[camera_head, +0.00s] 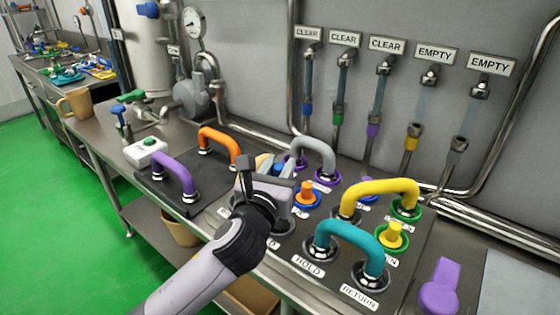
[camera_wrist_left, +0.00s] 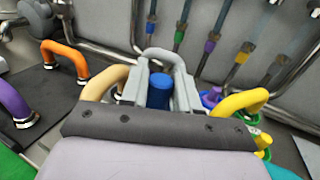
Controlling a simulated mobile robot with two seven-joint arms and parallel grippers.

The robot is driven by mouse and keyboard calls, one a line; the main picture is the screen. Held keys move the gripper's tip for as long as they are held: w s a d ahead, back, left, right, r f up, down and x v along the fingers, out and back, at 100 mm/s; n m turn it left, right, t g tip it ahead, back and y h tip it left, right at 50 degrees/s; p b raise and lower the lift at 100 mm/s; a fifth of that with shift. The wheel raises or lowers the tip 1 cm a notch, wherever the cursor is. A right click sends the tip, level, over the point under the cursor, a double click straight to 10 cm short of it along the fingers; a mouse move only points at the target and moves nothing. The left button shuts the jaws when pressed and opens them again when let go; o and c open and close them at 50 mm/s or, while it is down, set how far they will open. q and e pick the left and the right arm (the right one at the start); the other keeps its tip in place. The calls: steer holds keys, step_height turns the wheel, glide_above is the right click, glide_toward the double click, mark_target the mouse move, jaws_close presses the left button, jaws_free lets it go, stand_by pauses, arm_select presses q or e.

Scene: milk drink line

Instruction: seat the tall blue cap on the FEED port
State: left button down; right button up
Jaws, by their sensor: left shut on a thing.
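My left gripper (camera_head: 272,172) is over the port panel, shut on the tall blue cap. In the left wrist view the blue cap (camera_wrist_left: 159,91) stands between the two grey fingers. In the head view the gripper mostly hides the cap. I cannot read a FEED label; the gripper and arm cover part of the panel (camera_head: 408,283). HOLD and RETURN labels show at its front under the teal U-pipe (camera_head: 350,232). My right gripper is not in view.
Close around the gripper are a grey U-pipe (camera_head: 315,150), an orange cap (camera_head: 306,188) and a tan curved pipe (camera_wrist_left: 106,80). A yellow U-pipe (camera_head: 380,187) and a yellow cap (camera_head: 393,235) are to the right. Purple (camera_head: 175,170) and orange (camera_head: 220,138) U-pipes lie left.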

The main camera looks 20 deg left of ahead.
arm_select(q)
step_height(320, 180, down, 4)
steer(key=shift+r, duration=0.2)
step_height(320, 180, down, 6)
steer(key=b, duration=0.3)
steer(key=shift+b, duration=0.3)
steer(key=shift+f+b, duration=0.65)
steer(key=shift+f, duration=0.3)
steer(key=c, duration=0.8)
jaws_free()
steer(key=shift+o, duration=0.2)
steer(key=shift+s, duration=0.1)
steer(key=shift+s, duration=3.5)
